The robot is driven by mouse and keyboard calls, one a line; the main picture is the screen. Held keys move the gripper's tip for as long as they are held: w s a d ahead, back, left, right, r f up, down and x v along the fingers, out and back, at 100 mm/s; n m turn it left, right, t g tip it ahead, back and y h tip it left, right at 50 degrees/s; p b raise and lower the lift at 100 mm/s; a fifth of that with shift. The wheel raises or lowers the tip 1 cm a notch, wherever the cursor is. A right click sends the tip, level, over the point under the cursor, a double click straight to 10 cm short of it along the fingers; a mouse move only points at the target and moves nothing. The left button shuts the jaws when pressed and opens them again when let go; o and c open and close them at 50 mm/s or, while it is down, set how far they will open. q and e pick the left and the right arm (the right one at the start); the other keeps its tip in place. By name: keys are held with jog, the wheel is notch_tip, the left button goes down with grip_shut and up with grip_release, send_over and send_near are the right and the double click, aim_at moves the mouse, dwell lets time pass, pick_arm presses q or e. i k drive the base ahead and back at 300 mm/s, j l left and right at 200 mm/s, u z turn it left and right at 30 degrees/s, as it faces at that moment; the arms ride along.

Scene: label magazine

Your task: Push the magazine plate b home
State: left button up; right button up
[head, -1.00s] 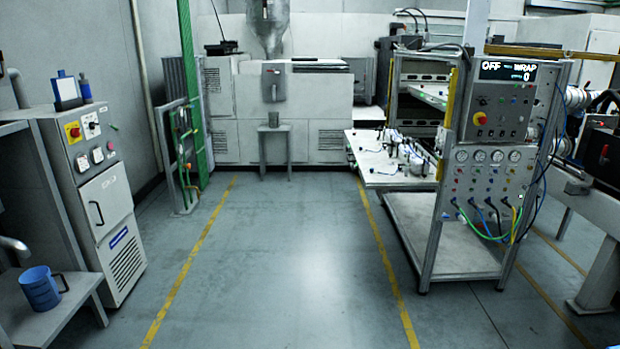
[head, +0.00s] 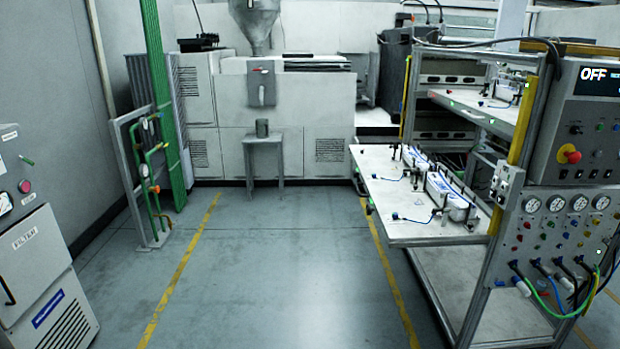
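The label magazine is a metal frame rack at the right in the head view. A light-coloured plate (head: 385,200) sticks out of the rack toward the left, at about mid height, carrying white blocks and small clamps. A second plate (head: 465,103) sits higher and further inside the rack, also with fittings on it. I cannot read which of them is plate b. Neither of my grippers shows in this view.
The control panel (head: 595,120) reads "OFF", with gauges and hoses below it. A clear floor aisle (head: 270,270) runs between yellow lines. A grey cabinet (head: 40,270) stands at left, green pipework (head: 150,170) behind it, and a small stand (head: 264,150) at the back.

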aim_at(390, 192)
jog(key=i+z, duration=0.2)
jog(key=i, duration=0.25)
jog(key=i+j+z, duration=0.15)
jog(key=i, duration=0.25)
jog(key=i+j+z, duration=0.2)
jog(key=i, duration=0.2)
